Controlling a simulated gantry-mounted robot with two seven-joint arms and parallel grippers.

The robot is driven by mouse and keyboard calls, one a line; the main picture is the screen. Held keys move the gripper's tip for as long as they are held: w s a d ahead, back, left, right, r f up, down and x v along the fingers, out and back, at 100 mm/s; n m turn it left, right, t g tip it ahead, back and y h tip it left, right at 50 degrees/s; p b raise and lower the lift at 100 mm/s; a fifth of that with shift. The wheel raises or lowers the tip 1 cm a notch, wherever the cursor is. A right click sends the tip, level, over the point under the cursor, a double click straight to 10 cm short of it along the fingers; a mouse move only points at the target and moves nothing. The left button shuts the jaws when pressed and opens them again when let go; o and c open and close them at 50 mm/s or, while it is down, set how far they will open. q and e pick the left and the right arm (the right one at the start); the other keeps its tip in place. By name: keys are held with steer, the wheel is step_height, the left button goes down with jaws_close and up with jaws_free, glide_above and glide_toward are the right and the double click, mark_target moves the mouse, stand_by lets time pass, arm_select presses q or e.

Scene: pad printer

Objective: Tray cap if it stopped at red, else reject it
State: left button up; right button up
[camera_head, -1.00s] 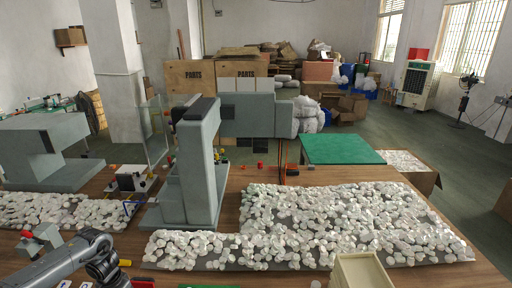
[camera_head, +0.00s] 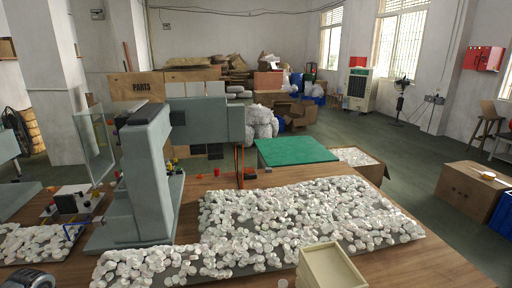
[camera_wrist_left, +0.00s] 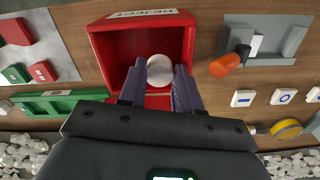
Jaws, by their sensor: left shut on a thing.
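In the left wrist view my left gripper (camera_wrist_left: 159,76) is shut on a round white cap (camera_wrist_left: 160,68). The cap sits between the two fingertips, over the open red box (camera_wrist_left: 108,50) labelled REJECT. How high it is above the box floor I cannot tell. In the head view only a piece of my left arm shows at the bottom left corner, and the box is out of view. A cream tray (camera_head: 306,270) stands at the bottom edge of the head view. My right gripper is not in view.
The pad printer (camera_head: 150,180) stands left of a wide spread of white caps (camera_head: 300,220). In the wrist view, a metal plate with red and green blocks (camera_wrist_left: 41,71) is left of the box. An orange-ended tool (camera_wrist_left: 224,66), symbol tiles (camera_wrist_left: 284,96) and a yellow roll (camera_wrist_left: 287,129) are right.

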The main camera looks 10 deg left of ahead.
arm_select(q)
steer(key=o, duration=1)
steer(key=shift+c, duration=0.2)
step_height(320, 180, up, 11)
steer(key=p, duration=0.3)
steer(key=shift+f, duration=0.1)
